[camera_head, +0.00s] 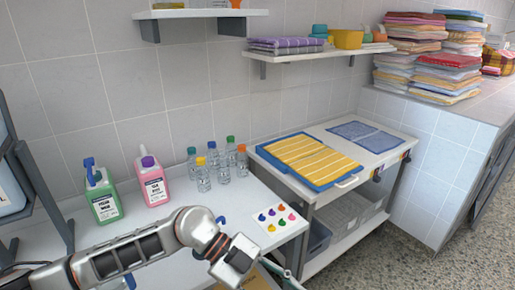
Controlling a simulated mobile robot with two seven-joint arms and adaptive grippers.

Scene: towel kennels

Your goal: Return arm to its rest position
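My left arm comes in from the left along the front of the white table. Its gripper (268,266) is near the bottom middle of the head view, by the table's front right corner. It points down and to the right. The fingers are small and partly cut off by the bottom edge, so I cannot tell whether they are open or shut, or whether they hold anything. My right arm and gripper are not in view.
Green (102,193) and pink (153,181) bottles, several clear bottles (222,163) and a card with coloured spots (272,217) stand or lie on the white table (178,218). A cart (268,154) with yellow-striped (310,159) and blue (364,135) towels stands right. Open floor (420,265) lies lower right.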

